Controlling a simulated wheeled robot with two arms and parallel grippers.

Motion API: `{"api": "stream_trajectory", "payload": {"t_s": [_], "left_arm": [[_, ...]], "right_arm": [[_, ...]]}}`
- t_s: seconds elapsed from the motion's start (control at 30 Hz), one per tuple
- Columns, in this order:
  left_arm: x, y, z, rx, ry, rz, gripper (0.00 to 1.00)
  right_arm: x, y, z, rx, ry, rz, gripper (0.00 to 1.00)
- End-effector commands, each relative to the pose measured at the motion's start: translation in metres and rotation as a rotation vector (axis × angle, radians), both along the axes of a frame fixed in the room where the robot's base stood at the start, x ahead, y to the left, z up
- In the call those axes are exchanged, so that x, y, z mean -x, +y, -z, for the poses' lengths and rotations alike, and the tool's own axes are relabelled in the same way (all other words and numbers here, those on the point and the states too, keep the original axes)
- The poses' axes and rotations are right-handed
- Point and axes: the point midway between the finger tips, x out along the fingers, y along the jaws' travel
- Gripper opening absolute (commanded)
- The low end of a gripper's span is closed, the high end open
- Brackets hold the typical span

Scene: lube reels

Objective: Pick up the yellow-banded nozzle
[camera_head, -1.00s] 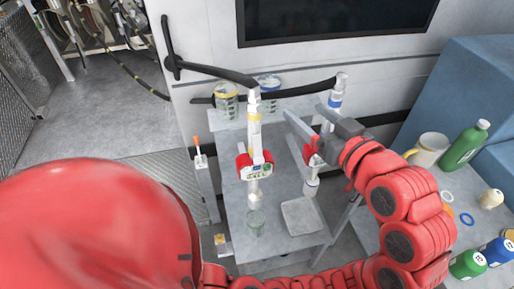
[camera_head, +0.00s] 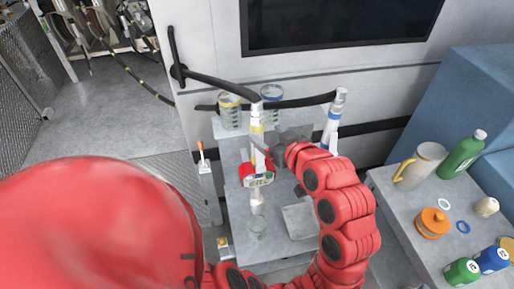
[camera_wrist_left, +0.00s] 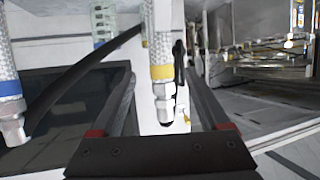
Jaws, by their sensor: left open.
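The yellow-banded nozzle (camera_head: 257,122) hangs upright from a black boom, white with a yellow ring. In the left wrist view it shows as a braided hose with a yellow band (camera_wrist_left: 162,73) and a metal tip. My left gripper (camera_head: 273,141) is at its right side, open; in the left wrist view its two fingers stand on either side of the nozzle, with gaps visible. My right gripper is not in view.
A blue-banded nozzle (camera_head: 333,120) hangs to the right; it also shows in the left wrist view (camera_wrist_left: 8,90). Glass jars (camera_head: 229,112) stand on a shelf behind. The grey cart holds a square pad (camera_head: 300,222).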

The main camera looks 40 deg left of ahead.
Motion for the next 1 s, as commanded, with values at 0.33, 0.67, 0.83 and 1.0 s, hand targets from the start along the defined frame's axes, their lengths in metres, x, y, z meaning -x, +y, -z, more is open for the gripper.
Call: {"api": "stream_trajectory", "payload": {"t_s": [0.33,0.67,0.83,1.0], "left_arm": [[-0.010,0.030,0.013,0.003,0.005,-0.004,0.79],[-0.019,0.044,0.022,0.002,-0.001,-0.001,0.79],[-0.019,0.043,0.022,0.001,0.000,0.000,0.69],[-0.019,0.043,0.022,0.000,-0.001,0.000,0.39]], "right_arm": [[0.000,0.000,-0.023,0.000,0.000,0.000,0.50],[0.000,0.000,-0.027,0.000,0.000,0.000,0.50],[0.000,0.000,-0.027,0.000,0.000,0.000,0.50],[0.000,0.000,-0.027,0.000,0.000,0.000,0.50]]}}
